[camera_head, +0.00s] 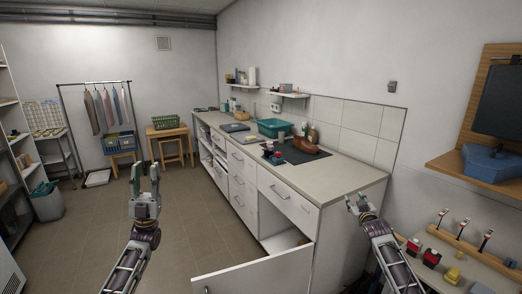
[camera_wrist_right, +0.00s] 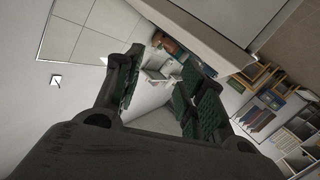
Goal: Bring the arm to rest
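My left gripper (camera_head: 146,182) is raised over the floor at the lower left of the head view. Its fingers point up and are apart, with nothing between them. My right gripper (camera_head: 357,203) is at the right, in front of the counter's near end panel. In the right wrist view its two green-padded fingers (camera_wrist_right: 162,90) are apart, and nothing is held between them. No dryer is visible in either view.
A long counter (camera_head: 345,180) runs along the wall. A low cabinet door (camera_head: 255,275) hangs open into the room. A small table with red and yellow blocks (camera_head: 432,258) stands beside my right arm. The floor (camera_head: 185,215) left of the counter is clear.

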